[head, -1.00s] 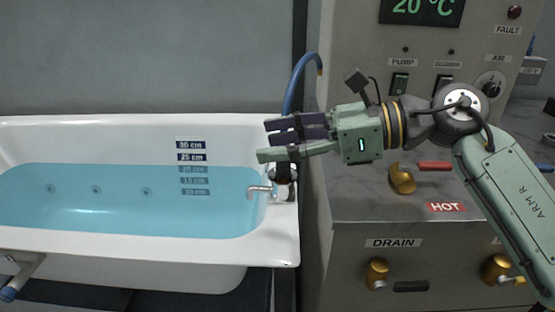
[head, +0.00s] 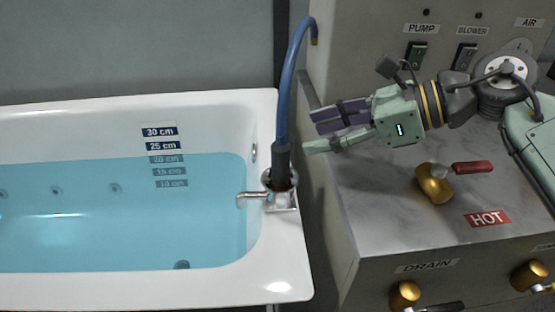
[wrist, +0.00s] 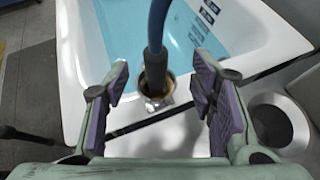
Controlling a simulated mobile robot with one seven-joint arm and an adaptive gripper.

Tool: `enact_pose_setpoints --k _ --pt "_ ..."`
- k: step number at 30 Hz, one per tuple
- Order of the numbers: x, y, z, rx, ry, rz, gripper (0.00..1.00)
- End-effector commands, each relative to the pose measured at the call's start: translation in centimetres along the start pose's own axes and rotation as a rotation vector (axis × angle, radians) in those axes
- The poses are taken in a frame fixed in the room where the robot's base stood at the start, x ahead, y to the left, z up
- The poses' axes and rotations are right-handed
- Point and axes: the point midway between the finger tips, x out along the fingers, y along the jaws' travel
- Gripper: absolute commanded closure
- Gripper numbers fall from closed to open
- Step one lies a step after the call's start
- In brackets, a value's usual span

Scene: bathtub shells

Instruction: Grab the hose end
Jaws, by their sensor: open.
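The blue hose (head: 287,92) arches up beside the tub, its upper tip with a brass-coloured fitting (head: 314,38) at the grey console. Its lower end has a dark sleeve (head: 281,165) seated in a round holder on the tub's rim, next to a chrome spout (head: 250,196). My gripper (head: 312,133) is open and empty, to the right of the hose and pointing left towards it. In the wrist view the hose (wrist: 157,25) and its dark sleeve (wrist: 155,70) show between and beyond my open fingers (wrist: 160,88), not touching them.
The white bathtub (head: 289,240) holds blue water (head: 90,215). The grey console (head: 375,215) stands at the right, with a brass valve and red lever (head: 472,167), a HOT label and PUMP and BLOWER switches (head: 416,54). A narrow gap separates tub and console.

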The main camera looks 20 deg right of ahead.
Motion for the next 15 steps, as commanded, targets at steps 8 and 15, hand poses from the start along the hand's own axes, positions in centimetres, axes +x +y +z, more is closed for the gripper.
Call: enact_pose_setpoints --k 8,15 --pt "2.8 0.1 0.2 0.0 0.001 0.001 0.49" --pt "6.1 0.6 0.7 0.0 0.003 0.003 0.49"
